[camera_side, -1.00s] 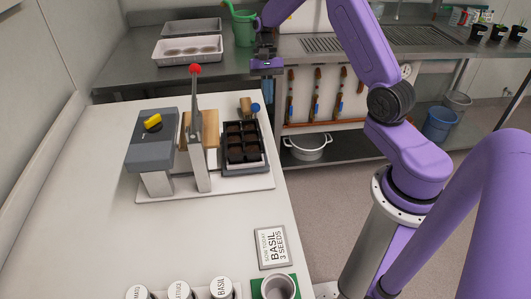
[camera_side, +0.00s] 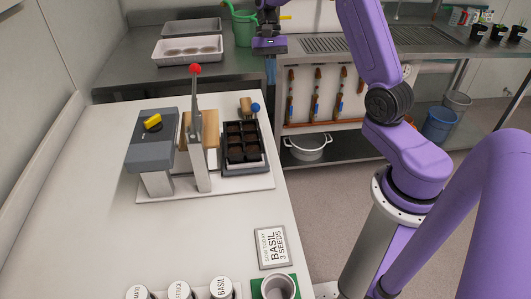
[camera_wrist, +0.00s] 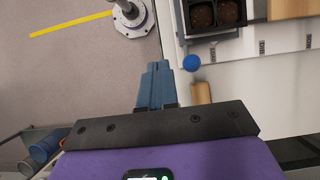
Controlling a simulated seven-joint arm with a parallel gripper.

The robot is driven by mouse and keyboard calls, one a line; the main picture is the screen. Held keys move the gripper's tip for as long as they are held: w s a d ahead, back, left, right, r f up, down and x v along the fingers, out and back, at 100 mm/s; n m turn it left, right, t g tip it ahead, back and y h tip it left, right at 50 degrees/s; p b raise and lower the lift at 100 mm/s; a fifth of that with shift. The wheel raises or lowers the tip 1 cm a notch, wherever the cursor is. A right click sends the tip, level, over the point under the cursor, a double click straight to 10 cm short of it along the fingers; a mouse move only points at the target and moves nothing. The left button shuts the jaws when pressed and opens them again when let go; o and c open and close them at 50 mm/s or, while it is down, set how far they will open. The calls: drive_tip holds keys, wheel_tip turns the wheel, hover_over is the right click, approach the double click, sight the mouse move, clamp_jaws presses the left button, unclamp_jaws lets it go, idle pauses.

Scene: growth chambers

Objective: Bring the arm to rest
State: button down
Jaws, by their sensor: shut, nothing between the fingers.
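My gripper (camera_side: 270,66) is up at the top middle of the side view, beyond the white table's far right corner and in front of the steel counter. In the wrist view my gripper's blue fingers (camera_wrist: 155,85) are together, with nothing between them. The fingers hang over the edge between the white table and the floor. The purple arm reaches up and to the left from its base at the right.
The white table (camera_side: 105,230) carries a press device with a red-knobbed lever (camera_side: 197,120) and a dark seedling tray (camera_side: 242,160). A blue ball knob (camera_wrist: 191,63) is close to the fingers in the wrist view. A BASIL sign (camera_side: 272,247) lies nearer. A steel counter (camera_side: 125,75) stands behind.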

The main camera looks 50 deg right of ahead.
drive_tip(key=s+a+r+n+t+h, duration=0.1)
drive_tip(key=s+a+r+n+h, duration=0.1)
drive_tip(key=s+a+n, duration=0.45)
drive_tip(key=s+a+r+n+h, duration=0.1)
drive_tip(key=s+a+n, duration=0.25)
drive_tip(key=a, duration=0.55)
drive_tip(key=s+a+n+t, duration=0.2)
drive_tip(key=s+n, duration=0.9)
drive_tip(key=s, duration=0.8)
drive_tip(key=shift+a+f+n+t, duration=0.15)
drive_tip(key=shift+f+n+t, duration=0.15)
drive_tip(key=shift+t, duration=0.1)
